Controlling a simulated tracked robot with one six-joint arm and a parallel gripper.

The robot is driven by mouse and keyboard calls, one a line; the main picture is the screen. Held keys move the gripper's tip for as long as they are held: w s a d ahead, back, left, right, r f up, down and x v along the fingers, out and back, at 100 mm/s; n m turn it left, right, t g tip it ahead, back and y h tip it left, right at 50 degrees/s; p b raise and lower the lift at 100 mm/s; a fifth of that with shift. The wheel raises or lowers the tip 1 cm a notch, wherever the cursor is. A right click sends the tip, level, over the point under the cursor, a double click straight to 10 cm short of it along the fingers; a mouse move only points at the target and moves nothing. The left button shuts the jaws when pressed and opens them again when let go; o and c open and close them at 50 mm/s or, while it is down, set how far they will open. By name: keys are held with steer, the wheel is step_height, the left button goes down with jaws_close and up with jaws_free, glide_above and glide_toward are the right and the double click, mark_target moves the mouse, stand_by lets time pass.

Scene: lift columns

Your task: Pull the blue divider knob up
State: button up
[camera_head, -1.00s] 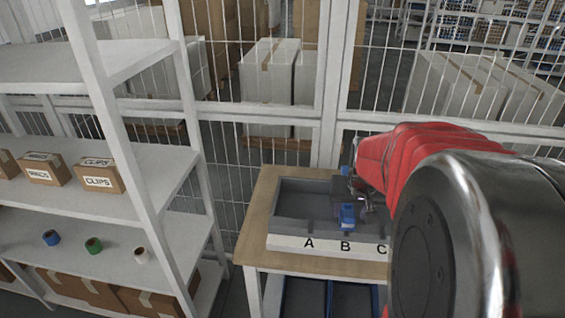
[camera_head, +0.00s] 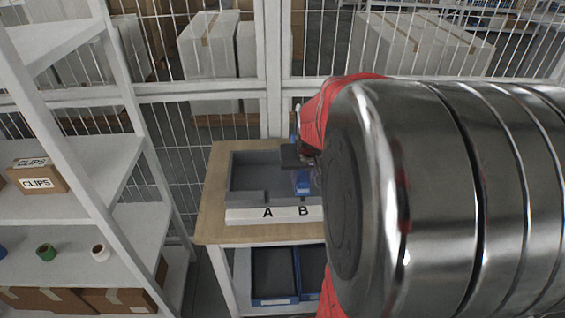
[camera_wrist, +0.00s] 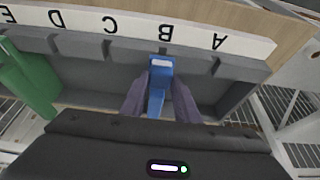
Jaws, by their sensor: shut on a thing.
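The blue divider (camera_wrist: 160,68) is upright in the grey tray (camera_wrist: 90,75) in the wrist view, at the label strip near the letter B. It also shows in the head view (camera_head: 302,183), partly hidden by my gripper and arm. My gripper (camera_wrist: 160,84) has its two grey fingers on either side of the blue divider's knob and is shut on it. In the head view my gripper (camera_head: 293,156) is over the tray, largely covered by my arm. Whether the divider is raised from the tray floor cannot be told.
A green piece (camera_wrist: 27,82) stands in the tray in the wrist view. The tray rests on a wooden table (camera_head: 213,200), with blue bins (camera_head: 273,272) below. A white shelf rack (camera_head: 120,165) stands left, and a wire fence (camera_head: 190,150) runs behind the table.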

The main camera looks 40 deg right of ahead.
jaws_close()
steer(key=shift+w+r, duration=0.1)
steer(key=shift+r, duration=0.6)
steer(key=o, duration=1)
jaws_free()
steer(key=shift+o, duration=0.2)
steer(key=v, duration=1.3)
steer(key=shift+s+a+r, duration=0.15)
steer(key=shift+s+r, duration=0.1)
